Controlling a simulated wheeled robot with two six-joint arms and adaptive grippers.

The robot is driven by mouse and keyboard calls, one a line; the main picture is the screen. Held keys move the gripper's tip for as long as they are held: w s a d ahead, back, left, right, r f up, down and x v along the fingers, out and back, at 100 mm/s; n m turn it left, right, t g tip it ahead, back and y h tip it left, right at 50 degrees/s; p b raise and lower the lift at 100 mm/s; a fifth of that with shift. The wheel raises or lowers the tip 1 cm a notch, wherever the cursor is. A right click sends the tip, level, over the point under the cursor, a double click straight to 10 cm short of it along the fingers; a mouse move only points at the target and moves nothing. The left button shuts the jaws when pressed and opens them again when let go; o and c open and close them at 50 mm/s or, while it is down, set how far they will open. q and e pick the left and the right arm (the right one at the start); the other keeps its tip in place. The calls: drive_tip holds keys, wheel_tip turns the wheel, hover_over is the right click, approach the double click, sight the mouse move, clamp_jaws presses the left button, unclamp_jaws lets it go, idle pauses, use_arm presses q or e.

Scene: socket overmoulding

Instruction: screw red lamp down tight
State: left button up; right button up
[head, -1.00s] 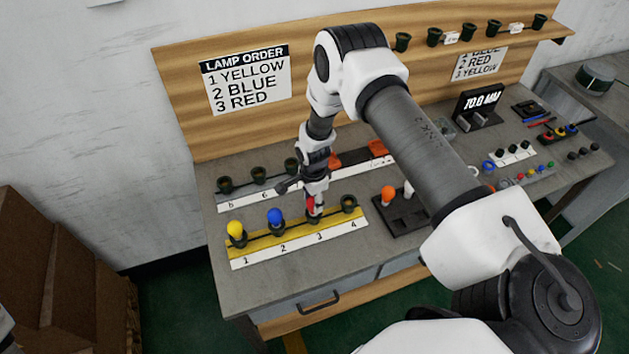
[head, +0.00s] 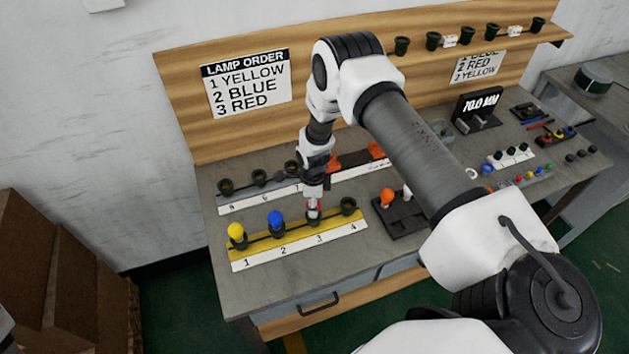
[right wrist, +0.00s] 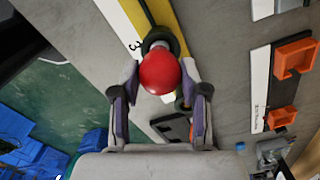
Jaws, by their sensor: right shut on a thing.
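The red lamp (right wrist: 160,74) sits at the dark socket (right wrist: 159,39) by label 3 on the yellow strip (right wrist: 132,14). My right gripper (right wrist: 160,84) is shut on the red lamp, with one finger on each side. In the head view my right gripper (head: 313,200) points down over position 3 and mostly hides the lamp. I cannot tell how deep the lamp's base sits in the socket. A yellow lamp (head: 236,230) stands at position 1 and a blue lamp (head: 275,218) at position 2. My left gripper is not in view.
The socket (head: 348,206) at position 4 is empty. A dark holder (head: 405,222) with an orange lamp (head: 387,197) stands to the right. Behind is a white strip with several empty sockets (head: 226,186). A sign (head: 246,80) lists yellow, blue, red. The bench front is clear.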

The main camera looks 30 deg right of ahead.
drive_tip(key=m, duration=0.4)
drive_tip(key=shift+m, duration=0.3)
drive_tip(key=m, duration=0.4)
drive_tip(key=shift+m, duration=0.3)
drive_tip(key=o, duration=1.1)
